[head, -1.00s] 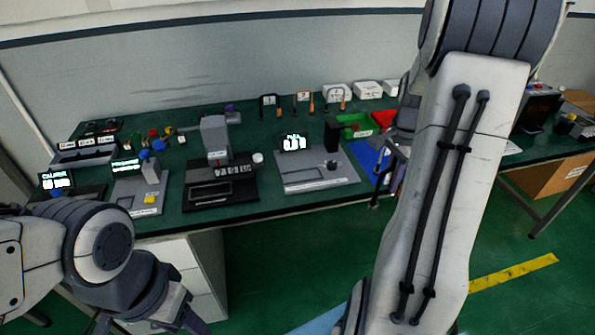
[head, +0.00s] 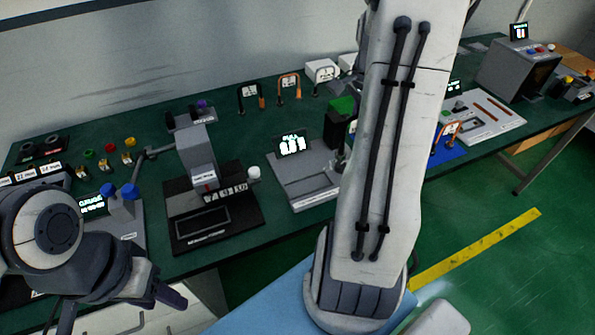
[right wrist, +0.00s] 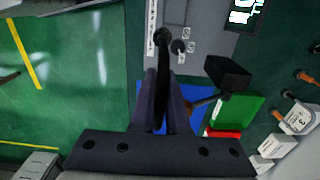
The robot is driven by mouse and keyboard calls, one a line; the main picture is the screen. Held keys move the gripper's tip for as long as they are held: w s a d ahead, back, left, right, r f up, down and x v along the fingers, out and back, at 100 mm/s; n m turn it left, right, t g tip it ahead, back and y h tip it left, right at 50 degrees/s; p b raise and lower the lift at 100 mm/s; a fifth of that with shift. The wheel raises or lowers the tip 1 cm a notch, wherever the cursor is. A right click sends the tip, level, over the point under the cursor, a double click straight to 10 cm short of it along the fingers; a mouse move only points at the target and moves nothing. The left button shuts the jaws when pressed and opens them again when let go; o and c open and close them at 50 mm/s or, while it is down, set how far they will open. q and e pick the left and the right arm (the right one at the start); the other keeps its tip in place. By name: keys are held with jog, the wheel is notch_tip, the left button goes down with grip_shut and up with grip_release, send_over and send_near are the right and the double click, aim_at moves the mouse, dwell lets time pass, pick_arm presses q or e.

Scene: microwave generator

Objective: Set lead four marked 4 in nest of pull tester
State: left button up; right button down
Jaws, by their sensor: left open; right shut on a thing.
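The pull tester (head: 300,182) is a grey plate on the green bench with a lit screen marked PULL. In the right wrist view its plate (right wrist: 196,14) lies just ahead of the fingers, with small round dark fittings. My right gripper (right wrist: 165,108) is shut on a dark, slim piece, seemingly the lead (right wrist: 162,42), whose black end reaches toward the plate edge. Its number cannot be read. In the head view my right arm hides this gripper. My left gripper (head: 155,298) is open and empty at the bench's front left.
A black-based press (head: 215,222) stands left of the tester. Other leads (head: 250,95) stand at the back. An orange lead (head: 450,130) shows by a blue mat (head: 446,154).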

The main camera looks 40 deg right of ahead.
jog(key=w+a+f, duration=0.1)
jog(key=a+f, duration=0.2)
jog(key=w+a+f+p, duration=0.1)
jog(key=w+a+f, duration=0.1)
jog(key=a+f, duration=0.2)
jog(key=w+a+f+p, duration=0.1)
jog(key=w+a+f, duration=0.1)
jog(key=a+f, duration=0.1)
jog(key=shift+w+a+f, duration=0.1)
jog(key=shift+a+f, duration=0.05)
jog(key=shift+f, duration=0.3)
jog(key=shift+f, duration=0.1)
jog(key=c, duration=0.9)
grip_release()
